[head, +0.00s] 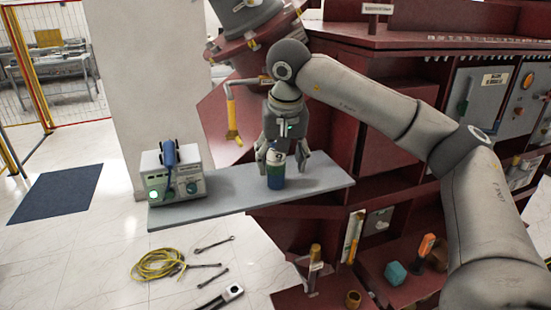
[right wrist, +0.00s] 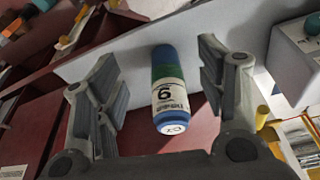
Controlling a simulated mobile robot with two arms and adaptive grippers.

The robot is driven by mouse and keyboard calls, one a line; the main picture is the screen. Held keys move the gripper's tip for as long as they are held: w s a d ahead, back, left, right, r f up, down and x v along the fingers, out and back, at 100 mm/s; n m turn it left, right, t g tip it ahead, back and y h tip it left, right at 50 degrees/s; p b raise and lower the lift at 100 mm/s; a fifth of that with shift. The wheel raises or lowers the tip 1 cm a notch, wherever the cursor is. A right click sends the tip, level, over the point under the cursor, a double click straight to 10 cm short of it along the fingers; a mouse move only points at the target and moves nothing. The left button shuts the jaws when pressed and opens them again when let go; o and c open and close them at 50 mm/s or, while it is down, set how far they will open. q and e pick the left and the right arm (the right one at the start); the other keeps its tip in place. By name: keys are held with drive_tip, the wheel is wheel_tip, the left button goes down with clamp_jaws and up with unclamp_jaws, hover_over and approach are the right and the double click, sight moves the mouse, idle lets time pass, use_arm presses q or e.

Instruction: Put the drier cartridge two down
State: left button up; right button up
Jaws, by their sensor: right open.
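The drier cartridge (head: 276,178) is a small cylinder with a blue body, a green band and a white label. It stands upright on a grey shelf board (head: 225,195). In the right wrist view the cartridge (right wrist: 168,85) shows a large digit on its label and a blue-rimmed white end with small, unclear marking. My right gripper (head: 282,158) is above the board with its fingers on either side of the cartridge. In the right wrist view the gripper (right wrist: 158,78) is open, with a visible gap on both sides of the cartridge. My left gripper is not in view.
A grey instrument box (head: 172,176) with a blue device on top stands at the board's left end. A yellow-handled pipe (head: 233,120) hangs behind the board. A yellow cable coil (head: 158,264) and several tools lie on the floor. Dark red shelving (head: 385,150) stands right, holding small parts.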

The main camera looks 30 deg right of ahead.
sight(277, 160)
drive_tip(key=w, duration=0.1)
drive_tip(key=w+d+p, duration=0.1)
drive_tip(key=w, duration=0.1)
drive_tip(key=shift+w+d, duration=0.35)
drive_tip(key=w, duration=0.1)
drive_tip(key=w+d+p, duration=0.1)
drive_tip(key=w+p, duration=0.1)
drive_tip(key=shift+w+d+r, duration=0.1)
drive_tip(key=shift+d+r, duration=0.05)
drive_tip(key=shift+d, duration=0.1)
drive_tip(key=x, duration=0.2)
drive_tip(key=shift+f+p, duration=0.4)
drive_tip(key=shift+f, duration=0.3)
drive_tip(key=shift+c, duration=0.2)
drive_tip(key=c, duration=1.3)
